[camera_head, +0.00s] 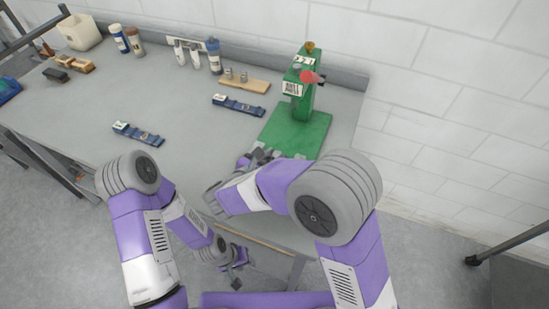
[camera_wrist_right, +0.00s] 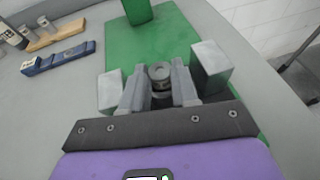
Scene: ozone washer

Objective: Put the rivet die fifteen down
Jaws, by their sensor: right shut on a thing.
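The rivet die (camera_wrist_right: 159,73) is a small grey metal cylinder with a hole in its top. In the right wrist view it is held upright between the fingers of my right gripper (camera_wrist_right: 160,92). In the head view my right gripper (camera_head: 258,156) is at the front left edge of the green press base, and the die cannot be made out there. The gripper is over or just beside the base; whether the die touches it is hidden. My left gripper (camera_head: 234,269) hangs low in front of the table, away from the objects, its fingers too small to read.
The green press (camera_head: 302,128) stands at the table's right end. A wooden rack (camera_head: 250,85) holds small grey cylinders. Two blue holders (camera_head: 238,105) (camera_head: 138,134) lie on the grey table (camera_head: 190,110). Bottles (camera_head: 214,55) and a white container (camera_head: 80,32) stand at the back.

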